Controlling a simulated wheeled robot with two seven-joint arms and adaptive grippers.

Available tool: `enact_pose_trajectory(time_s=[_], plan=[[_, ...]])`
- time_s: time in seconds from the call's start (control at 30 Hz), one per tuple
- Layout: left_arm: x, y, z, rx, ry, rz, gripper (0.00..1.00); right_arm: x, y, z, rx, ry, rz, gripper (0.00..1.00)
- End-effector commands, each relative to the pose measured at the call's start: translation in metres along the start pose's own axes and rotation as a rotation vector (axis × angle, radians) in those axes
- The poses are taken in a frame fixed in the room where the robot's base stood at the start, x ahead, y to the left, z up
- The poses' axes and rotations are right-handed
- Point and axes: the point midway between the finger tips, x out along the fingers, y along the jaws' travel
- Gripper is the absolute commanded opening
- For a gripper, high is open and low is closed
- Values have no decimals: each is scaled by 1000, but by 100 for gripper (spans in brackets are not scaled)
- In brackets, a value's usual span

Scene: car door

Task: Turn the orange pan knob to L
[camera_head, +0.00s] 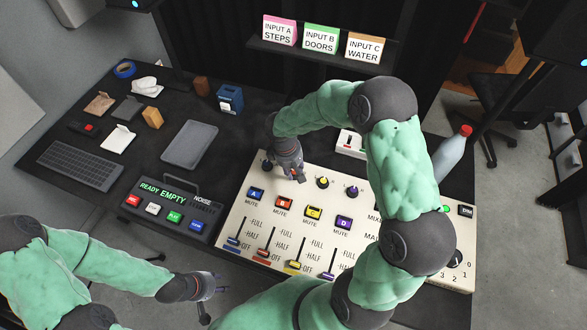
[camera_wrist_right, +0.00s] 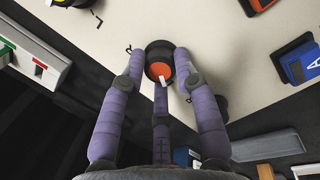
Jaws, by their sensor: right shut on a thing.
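The orange pan knob (camera_wrist_right: 159,70) has a black body, an orange cap and a white pointer line. In the right wrist view, the line points toward the bottom of the picture. My right gripper (camera_wrist_right: 157,65) is shut on the knob, with fingers on both sides of it. In the head view, my right gripper (camera_head: 296,177) is at the upper row of the cream mixer panel (camera_head: 236,222) and hides most of the knob. The letters beside the knob are not readable. My left gripper (camera_head: 212,298) is open and empty at the lower left, away from the panel.
A yellow knob (camera_head: 323,183) and a purple knob (camera_head: 352,191) stand right of the gripped knob. Coloured mute buttons and sliders lie below. A black box with a green display (camera_head: 163,195) stands to the left. My right arm covers the panel's right part.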

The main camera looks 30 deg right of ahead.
Motion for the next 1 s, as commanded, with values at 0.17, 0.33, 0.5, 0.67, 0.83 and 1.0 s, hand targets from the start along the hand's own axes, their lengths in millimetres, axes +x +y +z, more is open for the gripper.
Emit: enact_pose_trajectory(time_s=[0.17,0.33,0.5,0.67,0.83,1.0], plan=[[0,0,0,0,0,0,40,3,-4,3,-3,-11,-6,0],[0,0,0,0,0,0,40,3,-3,3,-3,-10,-5,54],[0,0,0,0,0,0,40,2,-2,2,-1,-6,-3,54],[0,0,0,0,0,0,40,0,-1,1,0,-3,-2,54],[0,0,0,0,0,0,40,-16,0,0,1,1,1,54],[0,0,0,0,0,0,40,-48,0,0,1,1,1,54]])
